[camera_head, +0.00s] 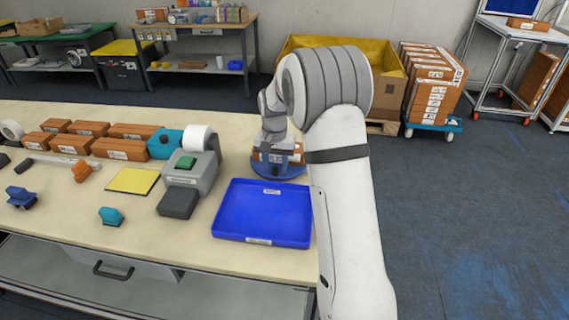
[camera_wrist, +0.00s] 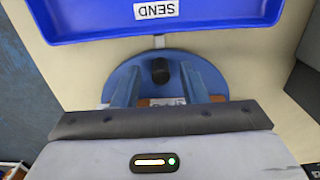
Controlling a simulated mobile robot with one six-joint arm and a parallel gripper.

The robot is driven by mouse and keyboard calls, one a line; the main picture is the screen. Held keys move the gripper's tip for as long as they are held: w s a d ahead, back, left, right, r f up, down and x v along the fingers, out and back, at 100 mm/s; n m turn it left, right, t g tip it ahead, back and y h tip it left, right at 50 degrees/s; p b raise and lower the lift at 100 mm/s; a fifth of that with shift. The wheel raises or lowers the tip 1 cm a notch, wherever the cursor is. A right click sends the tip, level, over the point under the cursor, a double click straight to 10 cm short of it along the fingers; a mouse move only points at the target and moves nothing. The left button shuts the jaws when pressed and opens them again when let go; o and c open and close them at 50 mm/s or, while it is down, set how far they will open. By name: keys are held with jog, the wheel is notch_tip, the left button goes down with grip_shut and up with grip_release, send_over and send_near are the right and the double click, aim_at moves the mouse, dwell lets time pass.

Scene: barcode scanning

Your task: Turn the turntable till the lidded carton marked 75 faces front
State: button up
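The turntable (camera_head: 279,172) is a blue disc on the far right of the bench, behind the blue tray. At least one brown carton (camera_head: 264,154) with a white label stands on it, partly hidden by my gripper; no number is readable. In the wrist view the disc (camera_wrist: 160,56) carries an upright black knob (camera_wrist: 160,70) near its rim. My gripper (camera_wrist: 160,78) is over the disc with its two fingers spread, one on each side of the knob, with gaps. A strip of brown carton with a label (camera_wrist: 163,102) shows behind the fingers, mostly hidden by the gripper body.
The blue tray (camera_head: 264,238), labelled SEND in the wrist view (camera_wrist: 155,32), lies in front of the turntable. A grey device with a green top (camera_head: 190,172), a yellow mat (camera_head: 132,180) and several brown cartons (camera_head: 120,149) stand to the left.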

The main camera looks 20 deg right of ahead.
notch_tip(320, 180, up, 8)
jog(key=shift+f, duration=0.1)
dwell(0.4)
